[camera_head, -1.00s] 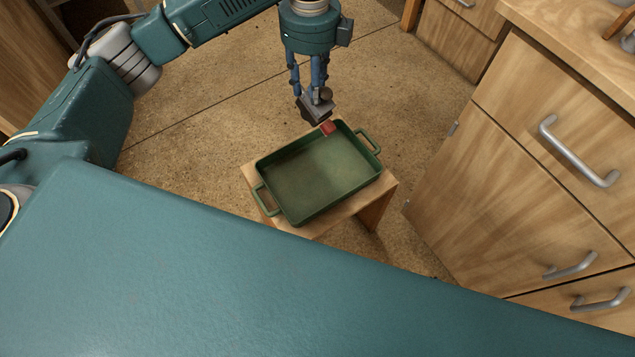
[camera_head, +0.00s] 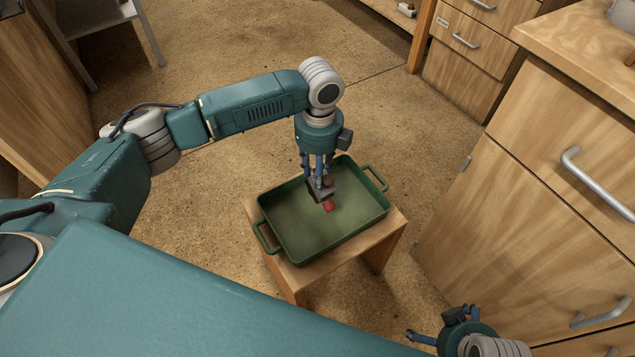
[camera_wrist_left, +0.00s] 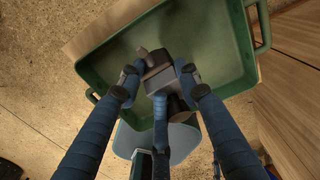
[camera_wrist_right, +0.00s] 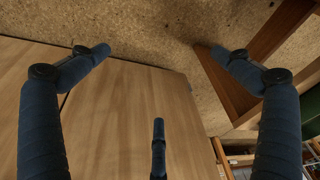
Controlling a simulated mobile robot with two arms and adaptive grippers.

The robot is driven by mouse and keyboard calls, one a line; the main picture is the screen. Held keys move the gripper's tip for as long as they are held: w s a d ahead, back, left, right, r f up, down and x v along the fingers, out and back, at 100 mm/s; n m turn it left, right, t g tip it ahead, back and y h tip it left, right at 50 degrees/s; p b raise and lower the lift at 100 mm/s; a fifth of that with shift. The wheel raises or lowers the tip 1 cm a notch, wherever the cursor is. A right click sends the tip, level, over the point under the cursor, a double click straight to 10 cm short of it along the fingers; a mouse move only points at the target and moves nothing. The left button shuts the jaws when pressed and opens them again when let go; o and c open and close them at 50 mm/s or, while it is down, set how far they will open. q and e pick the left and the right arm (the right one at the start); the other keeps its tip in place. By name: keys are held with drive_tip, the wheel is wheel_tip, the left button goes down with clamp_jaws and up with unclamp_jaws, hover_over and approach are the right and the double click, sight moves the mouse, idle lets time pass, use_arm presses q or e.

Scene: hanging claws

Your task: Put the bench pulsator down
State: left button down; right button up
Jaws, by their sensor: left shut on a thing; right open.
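The bench pulsator (camera_head: 321,191) is a small dark-grey block with darker round parts; it also shows in the left wrist view (camera_wrist_left: 160,76). My left gripper (camera_head: 319,178) points down and is shut on it, over the inside of the green tray (camera_head: 283,252). A red part (camera_head: 328,205) shows just below the block; I cannot tell whether it belongs to it. The fingers hide part of the pulsator, and I cannot tell whether it touches the tray floor. My right gripper (camera_head: 440,327) is open and empty at the bottom right, away from the tray.
The tray has two handles and stands on a small wooden stool (camera_head: 387,247). The rest of its floor is empty. A wooden cabinet (camera_head: 500,215) with metal handles stands close on the right. Open speckled floor (camera_head: 220,45) lies behind.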

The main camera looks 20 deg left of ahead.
sight(312, 192)
use_arm(q)
wheel_tip(312, 192, down, 3)
drive_tip(key=shift+f+b, duration=0.15)
drive_tip(key=shift+b, duration=0.3)
drive_tip(key=shift+f, duration=0.25)
use_arm(e)
drive_tip(key=v, duration=0.3)
drive_tip(key=shift+r, duration=0.35)
use_arm(q)
drive_tip(key=c, duration=1)
unclamp_jaws()
drive_tip(key=shift+f, duration=0.1)
use_arm(e)
drive_tip(key=shift+w+f, duration=0.1)
